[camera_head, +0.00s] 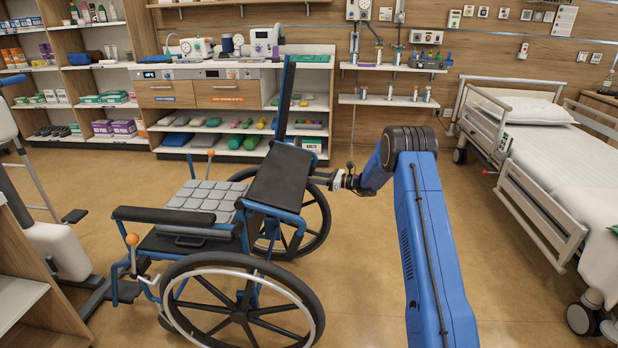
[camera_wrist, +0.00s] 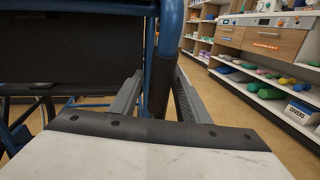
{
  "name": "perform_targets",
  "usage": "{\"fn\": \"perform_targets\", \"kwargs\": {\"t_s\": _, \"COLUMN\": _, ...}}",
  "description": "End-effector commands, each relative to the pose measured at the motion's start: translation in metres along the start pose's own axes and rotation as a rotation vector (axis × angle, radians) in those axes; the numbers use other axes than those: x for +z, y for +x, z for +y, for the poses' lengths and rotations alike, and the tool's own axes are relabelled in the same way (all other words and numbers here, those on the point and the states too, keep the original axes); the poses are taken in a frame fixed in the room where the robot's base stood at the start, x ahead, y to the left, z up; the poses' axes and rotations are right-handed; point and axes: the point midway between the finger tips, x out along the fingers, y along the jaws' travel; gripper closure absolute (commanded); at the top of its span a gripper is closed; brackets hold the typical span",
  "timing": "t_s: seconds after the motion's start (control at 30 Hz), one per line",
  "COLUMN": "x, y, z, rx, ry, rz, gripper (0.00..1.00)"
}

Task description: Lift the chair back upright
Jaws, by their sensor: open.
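The wheelchair stands at centre left in the head view, with blue tubing, a grey padded seat cushion (camera_head: 200,202) and large wheels. Its black back panel (camera_head: 280,178) leans at a slant. A dark post with blue edging (camera_head: 285,100) rises behind it. My gripper (camera_head: 325,181) is at the panel's right side, its fingertips partly hidden. In the wrist view, my gripper's two grey fingers (camera_wrist: 158,98) are open and apart. A blue tube (camera_wrist: 166,40) of the chair with a dark lower part appears between them; I cannot tell whether they touch it.
The chair's near wheel (camera_head: 243,308) and black armrest (camera_head: 178,215) stand in front. A bed (camera_head: 545,215) is at right. Shelves (camera_head: 235,155) line the back wall. A pale stand (camera_head: 58,250) is at left. The floor between chair and bed is clear apart from my arm.

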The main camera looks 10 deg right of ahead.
Motion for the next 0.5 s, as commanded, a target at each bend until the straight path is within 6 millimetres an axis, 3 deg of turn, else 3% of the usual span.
{"fn": "perform_targets", "kwargs": {"t_s": 0.33, "x": 0.0001, "y": 0.0042, "z": 0.0001, "rx": 0.0, "ry": 0.0, "rz": 0.0, "gripper": 0.57}}
{"fn": "perform_targets", "kwargs": {"t_s": 0.37, "x": 0.0001, "y": 0.0041, "z": 0.0001, "rx": 0.0, "ry": 0.0, "rz": 0.0, "gripper": 0.6}}
{"fn": "perform_targets", "kwargs": {"t_s": 0.5, "x": 0.0002, "y": 0.004, "z": 0.0, "rx": 0.0, "ry": 0.0, "rz": 0.0, "gripper": 0.93}}
